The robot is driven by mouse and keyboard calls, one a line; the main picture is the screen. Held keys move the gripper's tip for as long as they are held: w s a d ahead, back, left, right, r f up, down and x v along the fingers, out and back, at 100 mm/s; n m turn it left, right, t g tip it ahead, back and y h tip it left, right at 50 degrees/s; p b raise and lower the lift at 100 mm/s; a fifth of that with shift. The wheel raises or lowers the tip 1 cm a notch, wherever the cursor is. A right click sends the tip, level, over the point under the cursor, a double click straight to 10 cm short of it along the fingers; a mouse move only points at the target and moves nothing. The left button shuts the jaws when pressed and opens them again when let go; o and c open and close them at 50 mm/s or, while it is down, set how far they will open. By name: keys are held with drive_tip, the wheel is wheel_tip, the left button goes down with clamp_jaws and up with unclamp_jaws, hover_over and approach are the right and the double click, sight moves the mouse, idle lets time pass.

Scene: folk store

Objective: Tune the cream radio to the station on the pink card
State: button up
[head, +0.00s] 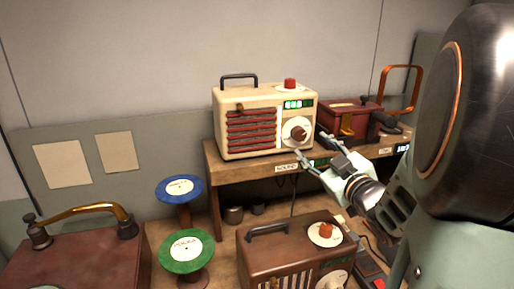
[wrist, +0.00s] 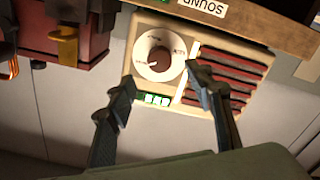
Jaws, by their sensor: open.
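The cream radio (head: 222,126) stands upright on a wooden shelf, with a red grille, a red top button (head: 290,84) and a green lit display (head: 293,104) too small to read. Its white round dial (head: 298,123) has a brown knob at the centre. My gripper (head: 311,146) is open in front of the radio's lower right front. In the wrist view the radio (wrist: 205,48) appears upside down. The dial (wrist: 150,41) lies just beyond and between my open fingers (wrist: 161,78), which hold nothing. I see no card that is clearly pink.
A dark red device (head: 345,118) stands right of the radio on the wooden shelf (head: 222,166). A brown radio (head: 285,250) sits below. Blue (head: 179,187) and green (head: 187,247) discs on stands are at lower left. Two pale sheets hang on the wall.

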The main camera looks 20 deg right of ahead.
sight(301, 136)
drive_tip(key=w+p, duration=0.1)
drive_tip(key=w, duration=0.6)
drive_tip(key=shift+w+a, duration=0.1)
drive_tip(key=shift+w, duration=0.05)
drive_tip(key=shift+w+b, duration=0.15)
drive_tip(key=shift+b, duration=0.2)
drive_tip(key=c, duration=0.8)
drive_tip(key=shift+o, duration=0.2)
